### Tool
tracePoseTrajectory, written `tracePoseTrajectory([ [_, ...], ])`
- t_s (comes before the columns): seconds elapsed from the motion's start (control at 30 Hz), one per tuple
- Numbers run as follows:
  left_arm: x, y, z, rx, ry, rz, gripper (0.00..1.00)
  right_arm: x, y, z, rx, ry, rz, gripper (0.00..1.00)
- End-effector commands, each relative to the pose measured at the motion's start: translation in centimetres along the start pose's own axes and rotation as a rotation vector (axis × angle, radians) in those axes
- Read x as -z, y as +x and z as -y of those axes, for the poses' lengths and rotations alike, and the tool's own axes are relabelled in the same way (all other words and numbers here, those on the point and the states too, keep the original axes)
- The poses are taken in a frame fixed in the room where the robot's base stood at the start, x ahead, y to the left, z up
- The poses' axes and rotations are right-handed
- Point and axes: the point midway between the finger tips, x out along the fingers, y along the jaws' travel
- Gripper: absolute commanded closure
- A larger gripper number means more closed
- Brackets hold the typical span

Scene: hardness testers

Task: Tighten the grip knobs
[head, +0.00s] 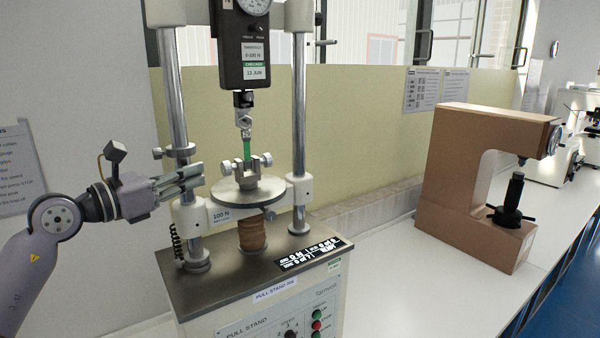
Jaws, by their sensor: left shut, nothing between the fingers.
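A pull stand (258,262) stands on the bench with a round metal plate (248,192) between two chrome columns. On the plate sits a small metal grip with one knob (230,168) on its left side and another knob (266,160) on its right. A green strip (247,149) runs upright from this grip to a hook under the black force gauge (243,50). My left gripper (201,176) is shut and empty, its fingers pointing right, in front of the left column and left of the left knob. It appears apart from the knob. My right gripper is out of view.
The left column (168,90) with its clamp (178,152) and the spring (177,243) are close to my left gripper. A brown hardness tester (450,170) stands to the right, with microscopes (577,130) beyond. Bare white bench (380,265) lies between stand and tester.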

Motion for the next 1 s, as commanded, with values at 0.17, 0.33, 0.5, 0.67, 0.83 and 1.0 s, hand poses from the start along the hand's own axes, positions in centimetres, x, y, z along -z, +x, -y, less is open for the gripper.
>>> tracePoseTrajectory([
  [0.17, -0.1, -0.2, 0.0, 0.001, 0.000, 0.000, 1.00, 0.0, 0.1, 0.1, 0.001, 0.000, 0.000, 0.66],
  [0.33, 0.0, -0.2, 0.0, 0.002, -0.001, 0.001, 1.00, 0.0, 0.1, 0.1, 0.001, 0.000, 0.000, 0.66],
  [0.5, 1.0, -0.3, 0.1, 0.010, -0.002, 0.006, 1.00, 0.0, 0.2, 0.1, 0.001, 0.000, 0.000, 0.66],
  [0.67, 2.2, -0.8, -0.3, 0.005, -0.002, 0.004, 1.00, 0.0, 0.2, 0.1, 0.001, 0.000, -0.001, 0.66],
  [0.83, 2.6, -0.3, -0.3, 0.001, -0.002, 0.001, 1.00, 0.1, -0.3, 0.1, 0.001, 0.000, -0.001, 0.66],
  [1.0, 2.4, 1.6, 0.2, 0.003, -0.003, 0.003, 1.00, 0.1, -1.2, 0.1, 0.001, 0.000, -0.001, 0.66],
])
